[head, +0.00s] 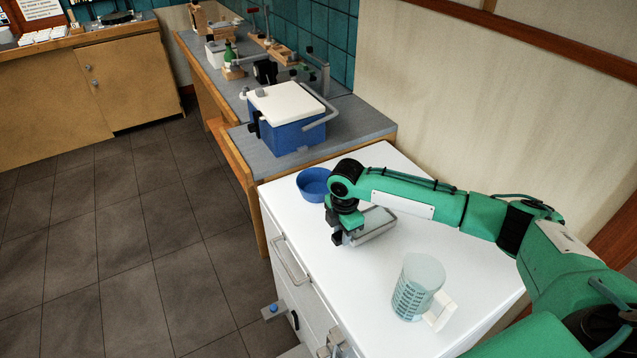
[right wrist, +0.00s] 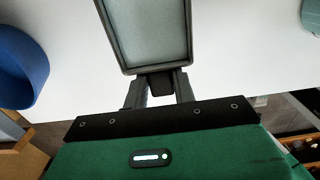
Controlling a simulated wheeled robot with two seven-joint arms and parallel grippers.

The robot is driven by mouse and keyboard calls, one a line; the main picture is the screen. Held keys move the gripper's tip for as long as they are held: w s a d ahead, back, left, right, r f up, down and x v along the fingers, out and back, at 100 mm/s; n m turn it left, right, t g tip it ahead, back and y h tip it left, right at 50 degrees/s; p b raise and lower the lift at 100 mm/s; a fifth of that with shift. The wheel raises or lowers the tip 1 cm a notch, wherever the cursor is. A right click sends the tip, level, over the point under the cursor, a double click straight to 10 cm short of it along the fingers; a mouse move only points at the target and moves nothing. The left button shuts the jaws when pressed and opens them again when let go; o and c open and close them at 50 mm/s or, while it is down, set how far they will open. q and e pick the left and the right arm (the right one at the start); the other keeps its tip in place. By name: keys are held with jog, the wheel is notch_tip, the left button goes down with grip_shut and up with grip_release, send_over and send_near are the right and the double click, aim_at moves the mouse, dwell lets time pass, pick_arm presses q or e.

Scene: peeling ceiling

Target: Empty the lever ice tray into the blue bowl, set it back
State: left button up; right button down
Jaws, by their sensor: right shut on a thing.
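The ice tray (head: 376,226) is a grey metal rectangle over the white top, to the right of my right gripper. My right gripper (head: 345,237) is shut on its near end; the right wrist view shows the fingers (right wrist: 159,86) closed on a dark tab at the tray's end (right wrist: 148,35). I cannot tell whether the tray touches the top, and I make out no separate ice cubes. The blue bowl (head: 312,184) stands upright just behind my right gripper, partly hidden by my arm; it shows at left in the wrist view (right wrist: 22,68). My left gripper is not in view.
A clear measuring jug (head: 417,287) with a white handle stands in front of the tray on the white cabinet top (head: 365,300). A blue cool box (head: 288,130) with a white lid sits on the grey counter behind. The top's front left is clear.

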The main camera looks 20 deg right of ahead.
jog(key=shift+r+p, duration=1.6)
jog(key=shift+r, duration=0.05)
